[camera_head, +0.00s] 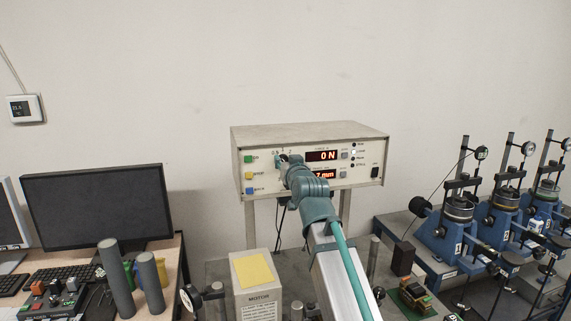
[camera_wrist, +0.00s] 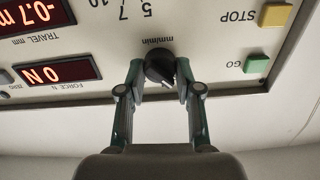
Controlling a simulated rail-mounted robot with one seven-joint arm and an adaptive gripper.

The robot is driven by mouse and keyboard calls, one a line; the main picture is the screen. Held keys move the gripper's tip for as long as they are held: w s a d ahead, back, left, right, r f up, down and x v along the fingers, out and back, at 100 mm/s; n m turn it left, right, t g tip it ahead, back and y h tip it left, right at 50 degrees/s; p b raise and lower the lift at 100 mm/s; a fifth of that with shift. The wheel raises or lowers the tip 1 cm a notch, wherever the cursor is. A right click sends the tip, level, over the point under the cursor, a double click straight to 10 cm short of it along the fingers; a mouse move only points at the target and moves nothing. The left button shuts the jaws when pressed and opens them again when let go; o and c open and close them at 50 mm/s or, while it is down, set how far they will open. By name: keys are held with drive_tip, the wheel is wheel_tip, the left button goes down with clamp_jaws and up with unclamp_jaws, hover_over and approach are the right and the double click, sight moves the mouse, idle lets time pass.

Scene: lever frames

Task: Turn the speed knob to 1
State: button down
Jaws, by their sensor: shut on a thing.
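The speed knob (camera_wrist: 160,69) is a black round knob on the pale front panel of the control box (camera_head: 310,133). In the wrist view it sits below the "mm/min" print, with the numbers 5, 7 and 10 visible on the scale; the other numbers are out of view or hidden. My gripper (camera_wrist: 160,80) has one finger on each side of the knob and is shut on it. In the head view my gripper (camera_head: 281,163) is at the panel's left part, and my arm hides most of the knob. The knob's exact setting cannot be told.
A green GO button (camera_wrist: 257,64) and a yellow STOP button (camera_wrist: 276,15) lie close to the knob. Red displays read 0 N (camera_head: 322,155) and, in the wrist view, -0.7 mm (camera_wrist: 35,14). A monitor (camera_head: 98,208) stands left; blue lever frames (camera_head: 455,235) stand right.

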drive_tip(key=shift+d+m+b, duration=0.1)
drive_tip(key=shift+m+b, duration=1.95)
drive_tip(key=shift+m, duration=2.05)
drive_tip(key=c, duration=0.8)
unclamp_jaws()
drive_tip(key=v, duration=1.2)
drive_tip(key=shift+w, duration=0.1)
